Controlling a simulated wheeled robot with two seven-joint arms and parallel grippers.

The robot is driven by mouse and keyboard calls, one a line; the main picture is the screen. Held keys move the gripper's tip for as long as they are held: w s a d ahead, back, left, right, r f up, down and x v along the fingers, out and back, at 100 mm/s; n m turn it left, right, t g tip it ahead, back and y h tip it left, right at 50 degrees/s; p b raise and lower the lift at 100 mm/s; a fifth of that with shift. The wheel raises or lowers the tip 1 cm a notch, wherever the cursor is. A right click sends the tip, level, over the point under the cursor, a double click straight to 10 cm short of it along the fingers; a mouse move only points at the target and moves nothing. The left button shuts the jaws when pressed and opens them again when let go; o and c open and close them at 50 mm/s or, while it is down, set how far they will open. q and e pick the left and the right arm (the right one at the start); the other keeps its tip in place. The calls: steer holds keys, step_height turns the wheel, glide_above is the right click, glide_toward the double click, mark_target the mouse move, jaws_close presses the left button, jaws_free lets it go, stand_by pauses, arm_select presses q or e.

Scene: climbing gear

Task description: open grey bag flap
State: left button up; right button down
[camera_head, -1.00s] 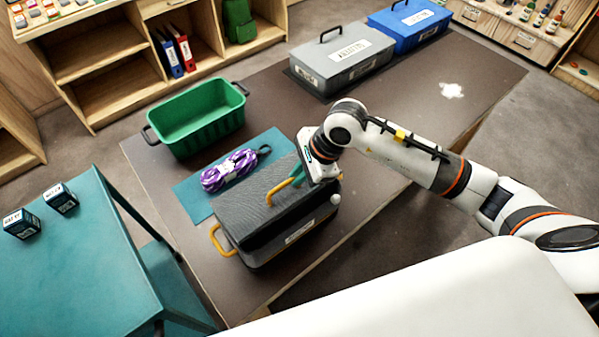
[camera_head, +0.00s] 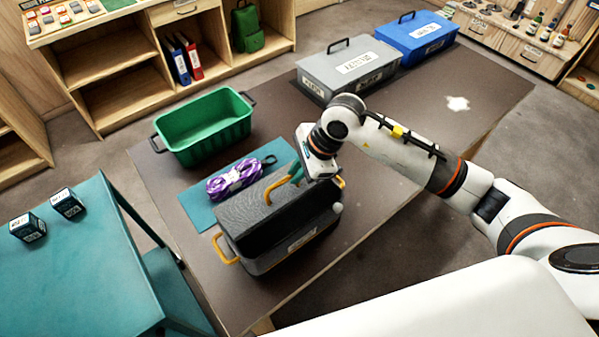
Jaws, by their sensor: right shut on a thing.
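The grey bag (camera_head: 290,250) sits on the dark table, with a yellow handle (camera_head: 222,250) at its left end and another yellow handle (camera_head: 341,183) at its right end. Its textured grey flap (camera_head: 255,197) is lifted along the far side, and a dark area shows in front of it. My right gripper (camera_head: 294,178) is at the flap's upper right edge, shut on the flap. My gripper's body partly hides the far right corner, so the exact grip is hard to see. My left gripper is not in view.
A purple and white rope (camera_head: 233,179) lies on a teal mat (camera_head: 198,212) behind the bag. A green bin (camera_head: 205,130) stands beyond it. Grey (camera_head: 350,70) and blue (camera_head: 415,38) lidded boxes stand at the back. A teal table (camera_head: 90,270) is at left.

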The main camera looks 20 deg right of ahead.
steer(key=shift+w+a+r, duration=0.3)
steer(key=shift+w+r, duration=0.2)
steer(key=shift+w, duration=0.05)
steer(key=c, duration=0.7)
jaws_free()
steer(key=shift+c, duration=0.2)
steer(key=r+p, duration=0.1)
steer(key=s+r, duration=0.1)
steer(key=r, duration=0.1)
steer(key=s+r+p, duration=0.1)
steer(key=r, duration=0.1)
steer(key=shift+d+p, duration=0.3)
steer(key=shift+d, duration=0.05)
steer(key=s+d+r, duration=0.2)
steer(key=s+r, duration=0.2)
steer(key=s, duration=0.1)
steer(key=shift+s+p, duration=0.35)
steer(key=shift+p, duration=0.1)
